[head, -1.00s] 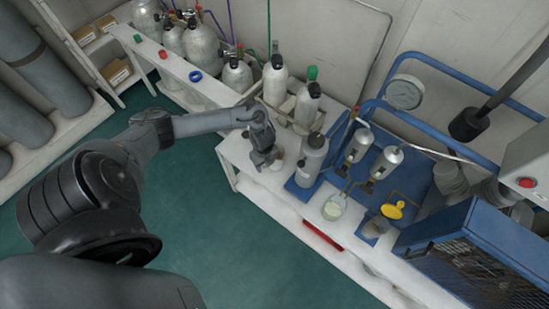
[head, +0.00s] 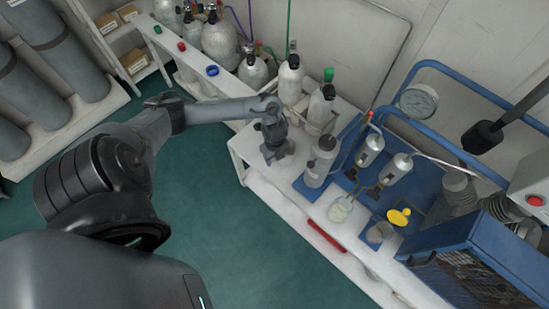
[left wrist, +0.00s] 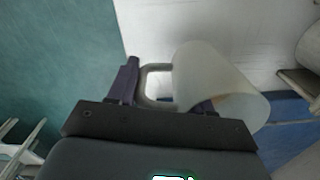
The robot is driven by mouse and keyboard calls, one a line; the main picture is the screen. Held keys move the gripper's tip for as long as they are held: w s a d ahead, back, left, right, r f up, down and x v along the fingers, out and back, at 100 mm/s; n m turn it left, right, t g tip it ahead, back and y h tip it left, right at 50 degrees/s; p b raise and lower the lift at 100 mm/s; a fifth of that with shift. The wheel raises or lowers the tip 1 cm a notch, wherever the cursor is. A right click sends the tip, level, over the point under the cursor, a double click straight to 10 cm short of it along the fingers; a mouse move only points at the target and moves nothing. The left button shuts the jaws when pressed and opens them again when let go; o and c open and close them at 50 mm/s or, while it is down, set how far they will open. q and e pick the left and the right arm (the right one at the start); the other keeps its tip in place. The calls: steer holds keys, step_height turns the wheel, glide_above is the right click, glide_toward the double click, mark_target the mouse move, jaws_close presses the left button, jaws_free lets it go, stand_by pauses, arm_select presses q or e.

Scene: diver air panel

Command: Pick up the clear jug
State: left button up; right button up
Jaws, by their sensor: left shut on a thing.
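The clear jug (left wrist: 222,86) is a translucent, whitish cylinder with a looped handle (left wrist: 157,70) in the left wrist view. My left gripper (left wrist: 165,92) is shut on it at the handle, with one finger beside the loop and the other partly hidden by the jug's body. In the head view my left gripper (head: 274,153) points down over the left end of the white bench; the jug is largely hidden there by the gripper. I cannot tell whether the jug touches the bench. My right gripper is not in view.
A grey bottle (head: 320,160) stands just right of the gripper, by a blue panel with gauges and valves. A clear jar (head: 340,209) and a yellow-knobbed fitting (head: 398,217) are further right. Cylinders (head: 290,82) stand behind. The white bench (head: 262,182) is bare in front.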

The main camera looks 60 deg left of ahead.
arm_select(q)
steer(key=shift+r+p, duration=1.1)
steer(key=shift+r, duration=2.25)
stand_by(0.5)
